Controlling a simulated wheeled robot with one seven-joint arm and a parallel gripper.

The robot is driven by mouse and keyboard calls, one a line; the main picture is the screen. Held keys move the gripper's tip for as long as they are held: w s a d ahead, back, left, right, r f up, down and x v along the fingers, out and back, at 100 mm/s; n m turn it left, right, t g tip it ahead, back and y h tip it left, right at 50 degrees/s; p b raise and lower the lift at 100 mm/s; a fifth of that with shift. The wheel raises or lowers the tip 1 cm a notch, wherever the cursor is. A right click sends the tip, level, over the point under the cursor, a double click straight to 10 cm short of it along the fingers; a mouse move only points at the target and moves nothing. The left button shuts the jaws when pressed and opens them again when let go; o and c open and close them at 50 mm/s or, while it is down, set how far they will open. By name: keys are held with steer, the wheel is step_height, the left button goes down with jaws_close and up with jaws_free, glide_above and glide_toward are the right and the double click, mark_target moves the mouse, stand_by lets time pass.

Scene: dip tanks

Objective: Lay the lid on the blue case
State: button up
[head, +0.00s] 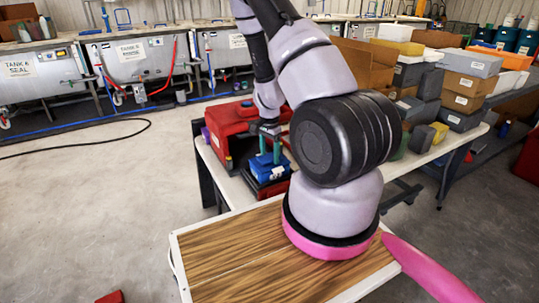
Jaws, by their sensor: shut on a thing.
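My gripper (269,153) points down at the near part of the table, left of my arm's big black joint. Its two teal fingers are shut on a small blue piece, which I take to be the lid; its outline is hard to make out at this size. The blue case (266,171) is directly below the fingers. I cannot tell whether the lid touches the case or hangs just above it, as blue meets blue there. A dark and red block (268,190) shows under the blue case.
A large red case (228,124) stands close behind and left of the gripper. Dip tanks (140,58) line the back wall. A black hose (90,136) lies on the open floor at left.

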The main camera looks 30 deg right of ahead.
stand_by(0.4)
steer(key=o, duration=1.4)
steer(key=shift+c, duration=0.2)
steer(key=shift+r, duration=0.45)
steer(key=shift+r, duration=3.4)
